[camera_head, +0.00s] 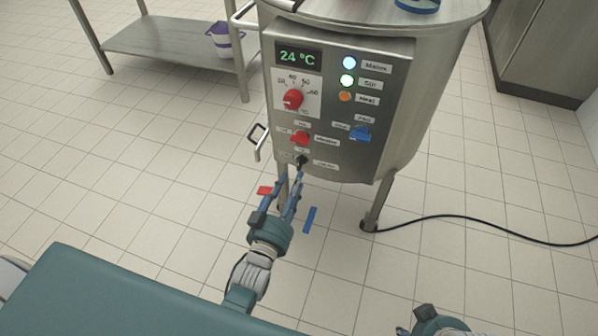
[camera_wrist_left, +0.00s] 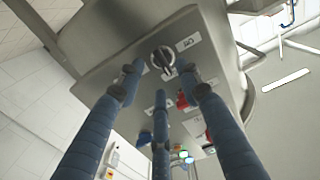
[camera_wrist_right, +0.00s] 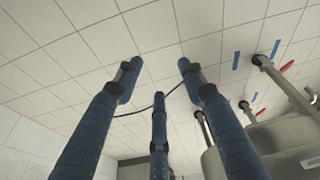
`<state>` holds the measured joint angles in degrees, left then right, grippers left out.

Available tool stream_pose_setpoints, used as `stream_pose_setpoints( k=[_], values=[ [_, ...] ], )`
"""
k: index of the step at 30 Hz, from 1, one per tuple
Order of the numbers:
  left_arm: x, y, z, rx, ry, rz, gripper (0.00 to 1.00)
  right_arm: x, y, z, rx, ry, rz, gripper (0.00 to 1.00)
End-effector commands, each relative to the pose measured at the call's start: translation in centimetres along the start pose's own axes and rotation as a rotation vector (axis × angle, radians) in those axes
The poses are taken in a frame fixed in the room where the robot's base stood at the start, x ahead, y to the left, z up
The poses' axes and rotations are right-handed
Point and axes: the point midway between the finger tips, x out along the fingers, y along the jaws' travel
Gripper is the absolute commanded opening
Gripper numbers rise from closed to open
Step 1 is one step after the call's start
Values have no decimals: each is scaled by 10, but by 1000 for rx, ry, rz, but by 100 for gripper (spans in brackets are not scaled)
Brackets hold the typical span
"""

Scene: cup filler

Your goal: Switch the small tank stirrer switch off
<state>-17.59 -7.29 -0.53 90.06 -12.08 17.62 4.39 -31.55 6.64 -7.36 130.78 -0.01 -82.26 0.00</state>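The small steel tank (camera_head: 435,60) carries a tilted control panel (camera_head: 390,85) with a lit green lamp (camera_head: 347,80) labelled Stir. A black rotary switch (camera_head: 302,160) sits at the panel's lower edge; it also shows in the left wrist view (camera_wrist_left: 162,58). A red switch (camera_head: 300,138) is just above it and a blue switch (camera_head: 360,133) to the right. Small labels are hard to read. My left gripper (camera_head: 291,181) is open just below the black switch, fingers spread toward it; contact is unclear. My right gripper (camera_wrist_right: 160,70) is open and empty.
A red dial (camera_head: 293,98) and a 24 °C display (camera_head: 298,58) are on the panel. A handle (camera_head: 257,140) sticks out at its left. A black cable (camera_head: 480,222) runs over the floor. A steel table (camera_head: 165,40) with a bucket (camera_head: 222,42) stands behind.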

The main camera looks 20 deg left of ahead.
Motion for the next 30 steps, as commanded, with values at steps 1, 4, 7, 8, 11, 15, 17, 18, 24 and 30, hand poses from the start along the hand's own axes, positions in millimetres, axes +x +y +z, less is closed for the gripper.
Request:
stream_pose_setpoints(
  k=[1, 4, 7, 8, 11, 15, 17, 18, 24, 30],
  values=[
    [12, 0, 1, 0, 4, 0, 35, -5, 0, -1, 0, 5, 1, 40],
    [29, 0, 1, 0, 2, 0, 35, -17, 1, -2, 1, 12, 2, 40],
    [42, 0, 2, 0, 0, 0, 35, -27, 1, -2, 1, 16, 3, 40],
    [45, 0, 2, 0, 0, 0, 35, -30, 1, -2, 2, 18, 3, 40],
    [52, 0, 2, -1, -1, 0, 35, -36, 2, -2, 2, 18, 3, 40],
    [56, 0, 1, -1, -2, 0, 35, -39, 2, -2, 2, 20, 4, 40],
    [56, 0, 1, -1, -2, 0, 35, -39, 2, -2, 2, 20, 4, 40],
    [56, 0, 1, -1, -2, 0, 35, -39, 2, -2, 2, 20, 4, 40],
    [56, 0, 1, 0, -2, 0, 16, -39, 2, -2, 2, 20, 4, 40],
    [56, 0, 1, 0, -2, 0, 0, -39, 2, -2, 2, 20, 4, 40]
  ],
)
